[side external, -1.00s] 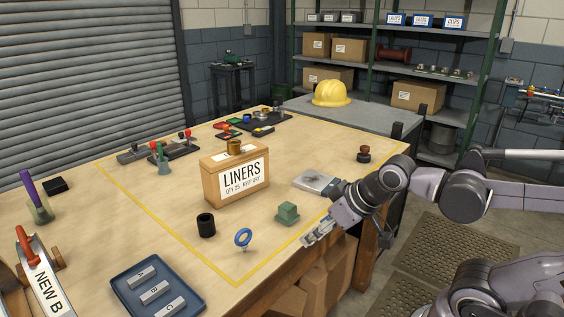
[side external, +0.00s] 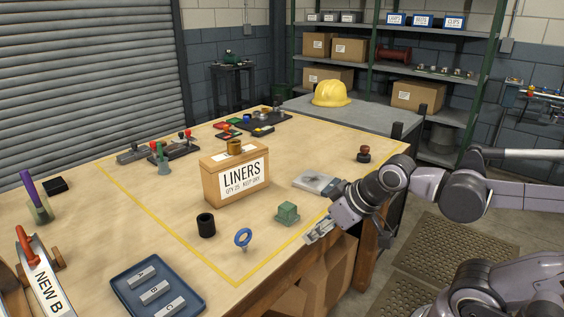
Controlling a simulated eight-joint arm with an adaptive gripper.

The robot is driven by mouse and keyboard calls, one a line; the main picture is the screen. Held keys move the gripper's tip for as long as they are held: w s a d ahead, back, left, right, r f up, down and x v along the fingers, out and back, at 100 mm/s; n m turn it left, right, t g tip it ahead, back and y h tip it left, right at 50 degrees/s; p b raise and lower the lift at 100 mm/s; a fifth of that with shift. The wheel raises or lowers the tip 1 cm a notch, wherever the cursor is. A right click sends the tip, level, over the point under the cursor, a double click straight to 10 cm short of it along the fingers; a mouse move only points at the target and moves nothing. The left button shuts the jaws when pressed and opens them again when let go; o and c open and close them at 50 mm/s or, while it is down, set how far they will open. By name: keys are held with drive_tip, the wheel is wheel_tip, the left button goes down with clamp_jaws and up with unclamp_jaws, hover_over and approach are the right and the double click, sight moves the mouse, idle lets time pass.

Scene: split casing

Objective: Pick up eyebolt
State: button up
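The eyebolt (side external: 243,237) has a blue ring at its top and a short pale shank below. It stands upright on the wooden table near the front edge, inside the yellow line. My gripper (side external: 312,238) is to the right of the eyebolt, near the table's front right edge, apart from it. Its fingers point left and down. It holds nothing that I can see. The gap between the fingers is too small to judge from this side view.
A green block (side external: 287,213) sits between the eyebolt and the grey plate (side external: 316,182). A black cylinder (side external: 206,225) stands left of the eyebolt. The LINERS box (side external: 236,175) is behind. A blue tray (side external: 158,289) with lettered bars lies front left.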

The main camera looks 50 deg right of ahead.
drive_tip(key=shift+r, duration=0.1)
wheel_tip(320, 180, up, 5)
drive_tip(key=n+g, duration=0.7)
drive_tip(key=n, duration=1.1)
hover_over(249, 233)
drive_tip(key=shift+w+d+r, duration=0.2)
drive_tip(key=shift+w+d, duration=0.05)
drive_tip(key=shift+w+f+n, duration=0.15)
drive_tip(key=shift+f+n, duration=0.15)
drive_tip(key=shift+f, duration=5.15)
clamp_jaws()
